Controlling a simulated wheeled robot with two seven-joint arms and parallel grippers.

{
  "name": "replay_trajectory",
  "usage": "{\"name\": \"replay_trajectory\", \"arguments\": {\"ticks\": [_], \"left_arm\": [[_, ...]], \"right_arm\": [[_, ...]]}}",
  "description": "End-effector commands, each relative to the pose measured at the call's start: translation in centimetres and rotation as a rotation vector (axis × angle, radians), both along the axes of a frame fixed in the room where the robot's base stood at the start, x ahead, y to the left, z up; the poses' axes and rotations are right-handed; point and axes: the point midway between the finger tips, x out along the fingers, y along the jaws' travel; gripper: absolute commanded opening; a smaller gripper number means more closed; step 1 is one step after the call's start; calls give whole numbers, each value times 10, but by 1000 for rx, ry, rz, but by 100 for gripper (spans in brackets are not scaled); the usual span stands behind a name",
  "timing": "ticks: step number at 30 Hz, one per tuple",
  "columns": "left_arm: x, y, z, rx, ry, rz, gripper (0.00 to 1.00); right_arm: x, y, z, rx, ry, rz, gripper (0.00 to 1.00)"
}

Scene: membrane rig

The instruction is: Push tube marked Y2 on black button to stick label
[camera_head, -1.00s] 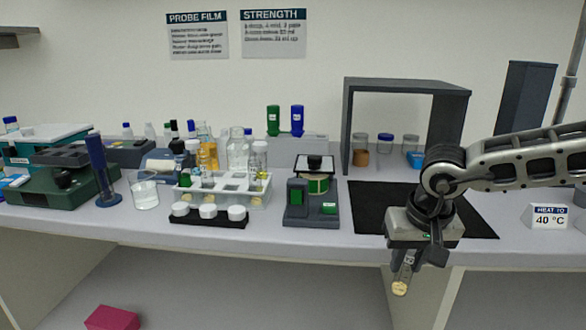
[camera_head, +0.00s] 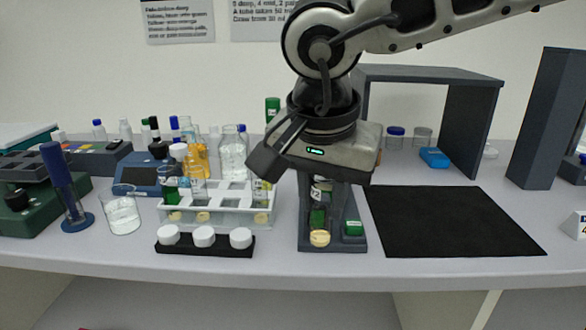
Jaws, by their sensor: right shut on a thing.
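My right gripper (camera_head: 318,182) comes down from above, over the dark labelling device, and is shut on a tube (camera_head: 319,218). The gripper hides the device's upper part, and I cannot make out the black button or whether the tube touches the device. My left gripper is not in view.
A clear tube rack (camera_head: 226,217) stands left of the device, behind a black strip with white caps (camera_head: 205,248). A beaker (camera_head: 123,213) and a blue cylinder (camera_head: 67,188) are further left. A bare black mat (camera_head: 450,222) and a grey frame (camera_head: 478,130) are on the right.

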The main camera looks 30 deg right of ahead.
Motion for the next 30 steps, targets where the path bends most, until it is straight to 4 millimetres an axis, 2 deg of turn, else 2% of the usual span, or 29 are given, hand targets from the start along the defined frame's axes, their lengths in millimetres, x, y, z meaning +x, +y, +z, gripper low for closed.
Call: {"name": "replay_trajectory", "arguments": {"ticks": [5, 12, 18, 21, 30], "left_arm": [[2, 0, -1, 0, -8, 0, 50], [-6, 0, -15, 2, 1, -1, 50], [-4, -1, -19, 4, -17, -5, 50], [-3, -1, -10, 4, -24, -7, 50], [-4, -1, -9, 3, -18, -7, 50]], "right_arm": [[-1, -1, 0, -1, -2, -19, 8], [5, -5, -22, -1, 1, -19, 8], [11, -8, -40, -1, -1, -17, 8], [19, -13, -35, 1, -1, -19, 8], [34, -22, -36, -1, -2, -18, 8]]}}
